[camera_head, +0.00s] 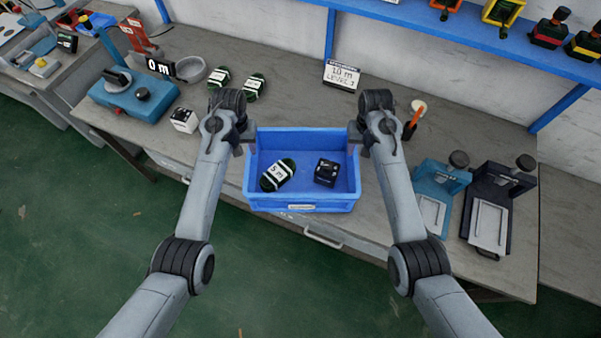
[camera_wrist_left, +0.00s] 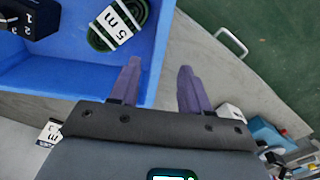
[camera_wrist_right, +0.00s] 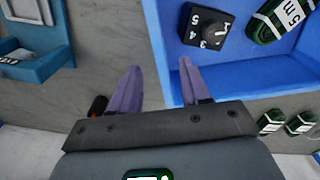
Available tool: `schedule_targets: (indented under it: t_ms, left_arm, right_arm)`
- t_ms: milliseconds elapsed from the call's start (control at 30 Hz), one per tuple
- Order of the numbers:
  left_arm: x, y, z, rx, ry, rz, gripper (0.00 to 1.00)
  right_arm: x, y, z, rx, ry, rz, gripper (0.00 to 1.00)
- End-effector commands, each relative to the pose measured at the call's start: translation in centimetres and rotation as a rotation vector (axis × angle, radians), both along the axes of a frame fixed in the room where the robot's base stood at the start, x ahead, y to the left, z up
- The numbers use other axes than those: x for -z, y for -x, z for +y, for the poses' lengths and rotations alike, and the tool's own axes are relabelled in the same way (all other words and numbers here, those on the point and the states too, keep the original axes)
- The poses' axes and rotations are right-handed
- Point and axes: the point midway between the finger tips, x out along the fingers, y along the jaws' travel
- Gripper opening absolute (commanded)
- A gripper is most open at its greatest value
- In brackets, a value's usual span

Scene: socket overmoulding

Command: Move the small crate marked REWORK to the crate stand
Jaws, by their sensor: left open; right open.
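A small blue crate (camera_head: 302,199) sits at the front of the grey bench between my two grippers. Its front label is too small to read as REWORK. Inside lie a green-and-black coil marked 5 m (camera_head: 278,175) and a black block with white numerals (camera_head: 326,173). My left gripper (camera_head: 246,147) is open at the crate's left wall, and in the left wrist view its fingers (camera_wrist_left: 160,85) straddle that wall. My right gripper (camera_head: 357,147) is open at the right wall, its fingers (camera_wrist_right: 158,85) likewise either side. I cannot identify a crate stand.
Right are a blue press (camera_head: 436,195) and a dark press (camera_head: 494,205). A blue shelf (camera_head: 450,33) hangs behind. Green floor lies in front.

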Motion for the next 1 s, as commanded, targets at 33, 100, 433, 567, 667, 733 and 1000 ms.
schedule_targets:
  t_ms: [33, 100, 433, 567, 667, 733, 1000]
  left_arm:
    - [0.1, 0.0, 0.0, 0.000, 0.000, 0.000, 0.47]
    - [0.3, 0.0, 0.0, 0.000, 0.000, 0.001, 0.47]
    - [4.0, 0.1, 0.0, 0.000, -0.001, 0.003, 0.47]
    - [6.0, 0.1, 0.0, 0.000, -0.001, 0.003, 0.47]
    - [7.5, 0.0, 0.0, 0.000, -0.001, 0.002, 0.47]
    - [8.4, 0.1, 0.0, 0.000, -0.001, 0.002, 0.47]
    - [10.5, 0.0, 0.0, 0.000, 0.000, 0.000, 0.47]
  right_arm:
    - [0.1, 0.0, 0.0, 0.000, 0.000, 0.000, 0.47]
    - [0.3, 0.0, 0.0, 0.000, 0.000, 0.001, 0.47]
    - [4.0, 0.1, 0.0, 0.000, 0.001, 0.003, 0.47]
    - [6.0, 0.1, 0.0, 0.000, 0.001, 0.003, 0.47]
    - [7.5, 0.1, 0.0, 0.000, 0.001, 0.003, 0.47]
    - [8.4, 0.1, 0.0, 0.000, 0.001, 0.002, 0.47]
    - [10.5, 0.0, 0.0, 0.000, 0.000, 0.000, 0.47]
